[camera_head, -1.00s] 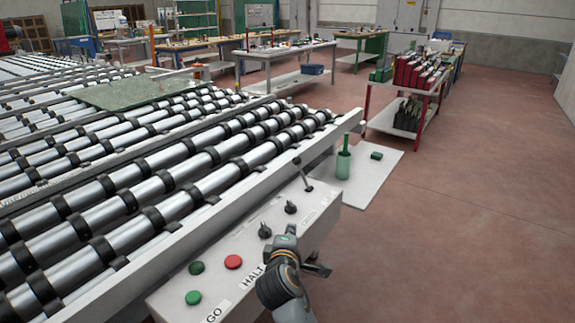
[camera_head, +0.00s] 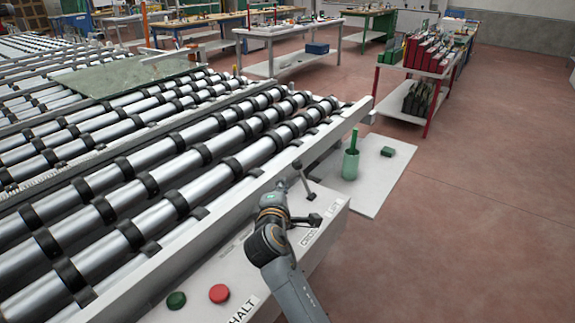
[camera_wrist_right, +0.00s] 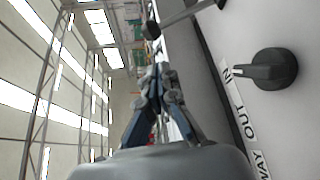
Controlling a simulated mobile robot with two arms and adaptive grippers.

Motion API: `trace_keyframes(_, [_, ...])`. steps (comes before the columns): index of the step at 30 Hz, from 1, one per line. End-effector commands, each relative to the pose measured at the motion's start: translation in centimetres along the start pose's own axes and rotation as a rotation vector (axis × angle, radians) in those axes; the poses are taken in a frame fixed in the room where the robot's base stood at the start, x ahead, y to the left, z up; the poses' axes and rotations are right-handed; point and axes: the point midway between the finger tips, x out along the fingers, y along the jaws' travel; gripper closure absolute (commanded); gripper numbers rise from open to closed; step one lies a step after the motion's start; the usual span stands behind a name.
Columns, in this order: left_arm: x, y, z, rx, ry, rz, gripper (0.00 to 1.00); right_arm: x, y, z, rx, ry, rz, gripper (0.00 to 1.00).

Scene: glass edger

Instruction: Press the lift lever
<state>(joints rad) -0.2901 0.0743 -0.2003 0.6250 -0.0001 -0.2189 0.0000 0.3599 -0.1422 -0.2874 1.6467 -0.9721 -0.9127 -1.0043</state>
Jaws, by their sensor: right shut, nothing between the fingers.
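The lift lever (camera_head: 303,182) is a thin grey rod with a dark knob, standing tilted near the far end of the white control panel (camera_head: 205,268). In the right wrist view the lever (camera_wrist_right: 190,17) crosses the top, its dark knob to the upper left of the fingertips. My right gripper (camera_head: 282,184) is just left of the lever in the head view, above the panel. In the right wrist view the gripper (camera_wrist_right: 160,72) is shut and empty, with a visible gap to the lever. My left gripper is not in view.
A black rotary knob (camera_head: 312,220) stands beside my arm; it also shows in the wrist view (camera_wrist_right: 268,70). A red button (camera_head: 219,293) and a green button (camera_head: 176,300) are nearer. The roller conveyor (camera_head: 150,185) runs along the left.

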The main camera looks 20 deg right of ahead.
Motion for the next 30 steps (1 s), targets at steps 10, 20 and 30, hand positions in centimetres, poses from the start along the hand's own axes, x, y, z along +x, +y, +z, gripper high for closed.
trace_keyframes(10, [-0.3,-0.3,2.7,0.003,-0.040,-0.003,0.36,1.0,0.1,0.0,-0.001,0.000,0.001,1.00])
trace_keyframes(20, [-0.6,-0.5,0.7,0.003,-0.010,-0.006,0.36,6.6,0.1,0.0,-0.002,-0.001,0.000,1.00])
trace_keyframes(30, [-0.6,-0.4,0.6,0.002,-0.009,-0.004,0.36,9.8,0.0,0.0,0.000,0.000,0.000,1.00])
